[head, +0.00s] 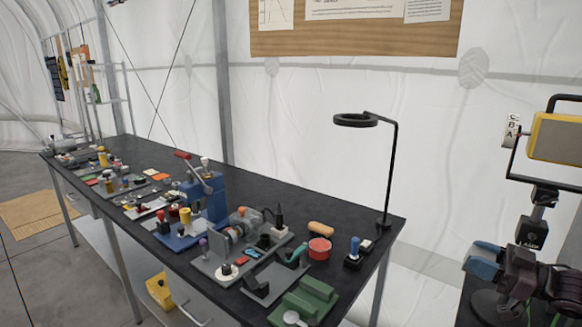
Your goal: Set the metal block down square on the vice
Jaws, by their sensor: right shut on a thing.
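My right gripper (486,262) is dark and low at the far right, with its front end pointing left. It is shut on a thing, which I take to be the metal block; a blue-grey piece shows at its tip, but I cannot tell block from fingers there. The gripper is right of the long workbench and apart from it in the picture. A green two-part fixture (318,290), possibly the vice, sits at the bench's near end; I cannot tell for sure. My left gripper is not in view.
The black workbench (345,215) is crowded with tools, including a blue press (205,195) and a red round tin (319,249). A ring lamp (357,120) rises at its right end. A yellow work light (556,137) stands above my right gripper. A yellow bin (159,291) is below.

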